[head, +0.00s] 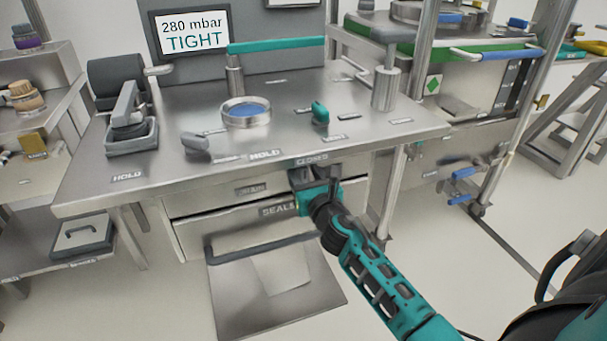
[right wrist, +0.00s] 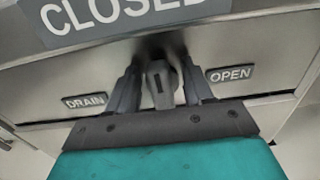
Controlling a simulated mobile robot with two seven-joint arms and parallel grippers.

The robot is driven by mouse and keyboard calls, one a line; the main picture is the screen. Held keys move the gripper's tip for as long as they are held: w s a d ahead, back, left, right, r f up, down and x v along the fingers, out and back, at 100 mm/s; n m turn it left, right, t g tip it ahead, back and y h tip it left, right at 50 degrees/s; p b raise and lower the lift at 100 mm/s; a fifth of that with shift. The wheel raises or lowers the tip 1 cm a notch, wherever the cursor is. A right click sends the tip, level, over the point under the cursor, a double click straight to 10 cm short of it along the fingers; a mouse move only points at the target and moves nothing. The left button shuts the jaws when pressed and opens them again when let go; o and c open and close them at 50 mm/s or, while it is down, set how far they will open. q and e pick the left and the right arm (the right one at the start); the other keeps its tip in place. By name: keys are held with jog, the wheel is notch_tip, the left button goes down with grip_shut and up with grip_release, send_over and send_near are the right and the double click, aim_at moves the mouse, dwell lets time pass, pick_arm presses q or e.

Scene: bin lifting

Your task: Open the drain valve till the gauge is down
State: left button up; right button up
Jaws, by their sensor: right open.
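The gauge screen (head: 191,33) at the back reads "280 mbar TIGHT". My right gripper (head: 312,178) is at the front edge of the steel table, just below the "CLOSED" label (head: 312,160). In the right wrist view the grey valve handle (right wrist: 161,82) stands between the two fingers of my open right gripper (right wrist: 162,76). The handle points toward the "CLOSED" label above; whether the fingers touch it I cannot tell. A "DRAIN" label (right wrist: 84,102) is left of it and an "OPEN" label (right wrist: 231,75) right. In the head view my gripper hides the valve. My left gripper is out of view.
The table (head: 190,105) carries a round vessel with a blue inside (head: 246,112), a teal knob (head: 320,114), a grey knob (head: 196,145) and a grey clamp-like handle (head: 128,121). A drawer marked "SEALS" (head: 225,225) and a grey bar (head: 262,246) sit below.

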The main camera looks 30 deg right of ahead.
jog(key=shift+w+d, duration=0.1)
jog(key=shift+w, duration=0.2)
jog(key=shift+c, duration=0.4)
jog(key=c, duration=0.7)
jog(key=shift+o, duration=0.2)
